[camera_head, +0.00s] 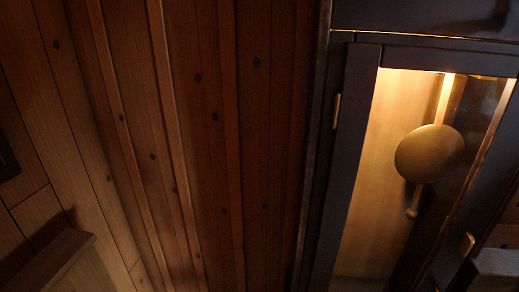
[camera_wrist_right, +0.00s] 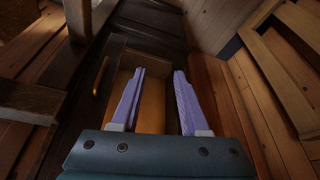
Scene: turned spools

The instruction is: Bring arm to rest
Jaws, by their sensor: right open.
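My right gripper (camera_wrist_right: 159,72) shows in the right wrist view, with its two lavender fingers apart and nothing between them. Behind and between the fingers is a lit tan panel or opening (camera_wrist_right: 152,115) framed by dark wood. I cannot tell whether the fingers touch anything. Neither gripper shows in the head view, and my left gripper is in neither view.
In the head view, a dark cabinet (camera_head: 345,190) with a lit interior stands at the right, a round brass disc (camera_head: 430,153) inside it. Plank wall (camera_head: 215,150) fills the left and middle. A wooden ledge (camera_head: 50,262) is at lower left. Dark beams (camera_wrist_right: 78,20) flank the gripper's left.

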